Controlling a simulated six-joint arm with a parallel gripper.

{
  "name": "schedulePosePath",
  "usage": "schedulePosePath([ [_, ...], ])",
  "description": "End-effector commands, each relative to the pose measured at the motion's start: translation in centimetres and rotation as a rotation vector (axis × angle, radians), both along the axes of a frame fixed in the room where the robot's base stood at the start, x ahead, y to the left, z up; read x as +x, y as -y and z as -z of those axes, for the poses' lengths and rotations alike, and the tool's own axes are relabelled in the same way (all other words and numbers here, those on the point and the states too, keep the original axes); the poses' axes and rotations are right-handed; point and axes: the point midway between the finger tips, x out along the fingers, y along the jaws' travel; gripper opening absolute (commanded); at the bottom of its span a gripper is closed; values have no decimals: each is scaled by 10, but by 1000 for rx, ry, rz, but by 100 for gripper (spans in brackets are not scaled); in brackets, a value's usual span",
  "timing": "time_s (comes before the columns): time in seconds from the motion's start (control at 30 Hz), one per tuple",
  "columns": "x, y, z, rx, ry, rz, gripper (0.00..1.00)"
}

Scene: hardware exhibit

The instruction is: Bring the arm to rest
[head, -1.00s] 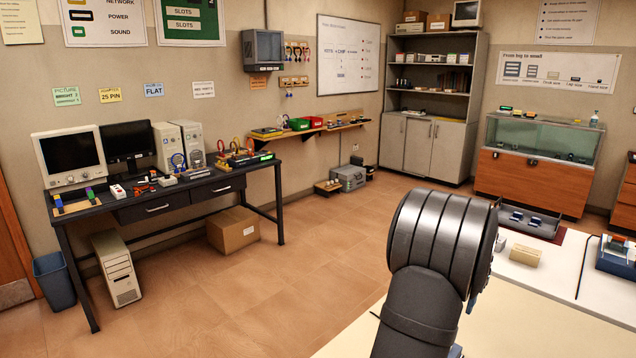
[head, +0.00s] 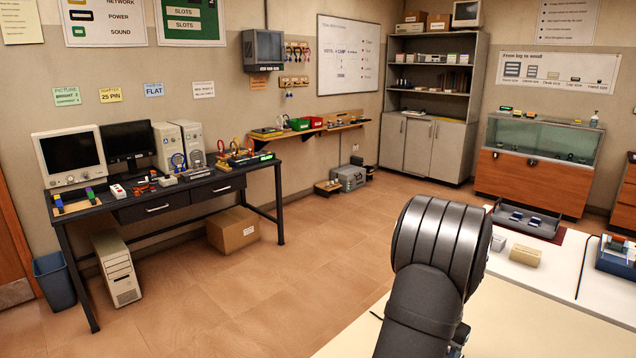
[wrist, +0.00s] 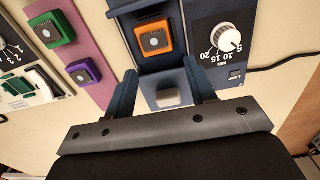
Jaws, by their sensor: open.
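My gripper (wrist: 162,92) is open in the wrist view, its two dark blue fingers apart with nothing held between them. Beyond the fingertips is a dark blue device (wrist: 168,66) with an orange-framed chip block (wrist: 154,39) in it and a light grey button (wrist: 168,97) below that. In the head view my dark arm rises at the lower right, and my gripper is hidden there.
In the wrist view a white dial (wrist: 228,39) is at the right, and green (wrist: 52,28) and purple (wrist: 82,71) blocks are at the left. The head view shows a pale tabletop (head: 506,318) with a tan block (head: 525,255) and a grey tray (head: 528,221).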

Motion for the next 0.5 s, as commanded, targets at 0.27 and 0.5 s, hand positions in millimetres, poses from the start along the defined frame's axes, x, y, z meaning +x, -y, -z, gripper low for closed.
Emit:
schedulePosePath([
  [0.27,-18,-18,-27,-4,5,1,51],
  [0.5,-18,-18,-76,-4,5,1,51],
])
